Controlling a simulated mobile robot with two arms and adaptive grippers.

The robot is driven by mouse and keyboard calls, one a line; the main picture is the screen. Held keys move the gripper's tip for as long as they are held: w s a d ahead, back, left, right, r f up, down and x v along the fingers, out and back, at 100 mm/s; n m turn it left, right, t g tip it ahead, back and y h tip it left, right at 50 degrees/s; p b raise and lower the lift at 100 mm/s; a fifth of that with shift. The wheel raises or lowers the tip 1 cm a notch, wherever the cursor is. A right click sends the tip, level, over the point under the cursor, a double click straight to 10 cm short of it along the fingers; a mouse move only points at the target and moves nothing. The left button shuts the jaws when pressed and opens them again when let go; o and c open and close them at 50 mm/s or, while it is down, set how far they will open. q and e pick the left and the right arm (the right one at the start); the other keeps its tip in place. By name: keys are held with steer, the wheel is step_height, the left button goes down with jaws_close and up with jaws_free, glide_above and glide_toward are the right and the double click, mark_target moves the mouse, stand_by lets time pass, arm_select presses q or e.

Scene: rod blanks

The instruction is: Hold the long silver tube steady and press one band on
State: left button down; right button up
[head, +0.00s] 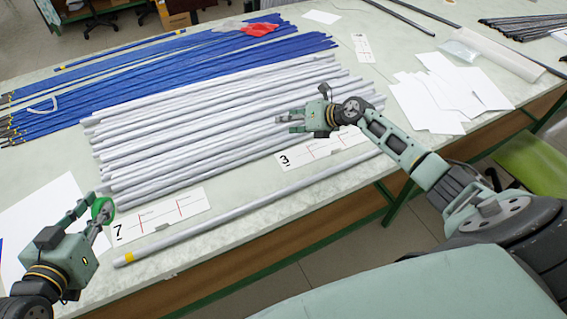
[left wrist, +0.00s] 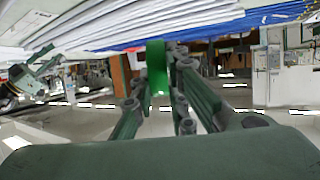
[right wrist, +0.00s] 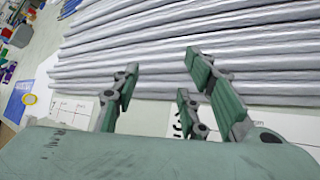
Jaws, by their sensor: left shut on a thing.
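A long silver tube (head: 250,205) lies alone along the near edge of the table, with a yellow band (head: 124,260) at its left end. My left gripper (head: 94,209) is shut on a green band (head: 104,206), a ring held above the table left of the tube's banded end. The green band also shows between the fingers in the left wrist view (left wrist: 156,66). My right gripper (head: 286,122) is open and empty, above the near right part of the silver tube rows. Its spread fingers show in the right wrist view (right wrist: 165,85).
Many silver tubes (head: 200,125) lie in rows mid-table, with blue tubes (head: 170,75) behind. Cards marked 7 (head: 160,216) and 3 (head: 310,150) lie between the rows and the single tube. White sheets (head: 435,95) lie at the right. Bare tabletop surrounds the single tube.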

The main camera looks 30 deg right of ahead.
steer(key=s+a+n+g, duration=0.3)
steer(key=a+n+g, duration=0.1)
steer(key=a+n, duration=0.5)
steer(key=n+g+h, duration=0.6)
steer(key=n, duration=0.5)
glide_toward(284, 190)
step_height(284, 190, down, 9)
steer(key=shift+d+f, duration=0.1)
steer(key=shift+c, duration=0.4)
jaws_close()
